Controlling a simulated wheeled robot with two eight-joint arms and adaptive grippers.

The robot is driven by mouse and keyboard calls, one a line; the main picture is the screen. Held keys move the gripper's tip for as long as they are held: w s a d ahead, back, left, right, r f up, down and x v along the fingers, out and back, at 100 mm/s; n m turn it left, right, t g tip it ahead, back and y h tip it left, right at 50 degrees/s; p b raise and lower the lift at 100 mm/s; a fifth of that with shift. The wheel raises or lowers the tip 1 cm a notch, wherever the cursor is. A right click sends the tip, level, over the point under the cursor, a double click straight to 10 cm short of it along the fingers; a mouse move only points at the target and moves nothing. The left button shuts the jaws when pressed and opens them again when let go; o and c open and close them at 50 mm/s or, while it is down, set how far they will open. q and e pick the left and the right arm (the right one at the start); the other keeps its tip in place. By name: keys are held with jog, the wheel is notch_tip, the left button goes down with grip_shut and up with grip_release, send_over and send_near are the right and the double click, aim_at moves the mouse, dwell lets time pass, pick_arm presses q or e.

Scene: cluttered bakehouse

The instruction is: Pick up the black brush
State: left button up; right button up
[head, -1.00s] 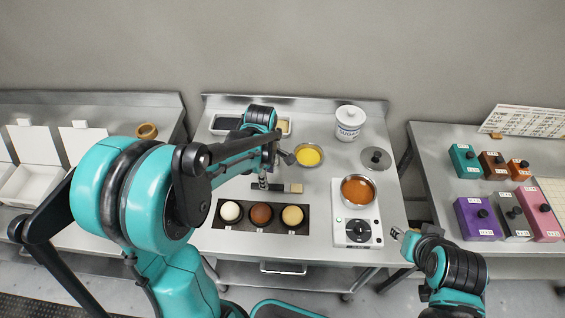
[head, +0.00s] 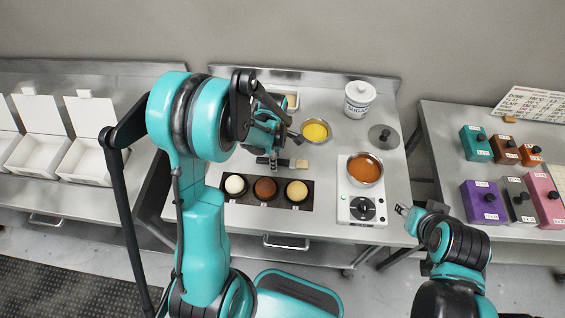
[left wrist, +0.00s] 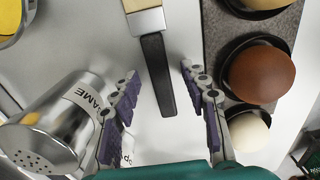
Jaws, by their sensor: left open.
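The black brush lies on the steel table, with a black handle (left wrist: 158,75), a metal band and pale bristles. Its pale bristle end (head: 301,164) shows in the head view, with most of the handle hidden by my left gripper (head: 274,162). In the left wrist view my left gripper (left wrist: 160,72) is open, one finger on each side of the handle, and nothing is gripped. I cannot tell how far the fingers are above the table. My right gripper (head: 402,210) is at the table's right front, away from the brush; its jaws are too small to read.
A metal shaker (left wrist: 50,125) stands close beside the left finger. A dark tray (head: 308,205) with three round buns lies in front of the brush.

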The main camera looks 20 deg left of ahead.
pick_arm(q)
jog(key=shift+c, duration=0.3)
grip_shut()
jog(key=shift+r, duration=0.5)
jog(key=r, duration=0.1)
jog(key=r+p, duration=0.1)
jog(key=r, duration=0.1)
jog(key=shift+s+d+r, duration=0.1)
jog(key=shift+d+r, duration=0.25)
jog(key=shift+r, duration=0.05)
jog(key=s+d+r+p, duration=0.2)
jog(key=d+r, duration=0.4)
jog(key=d, duration=0.4)
jog(key=shift+s+d+r, duration=0.15)
jog(key=shift+s+d, duration=0.05)
jog(key=shift+d, duration=0.15)
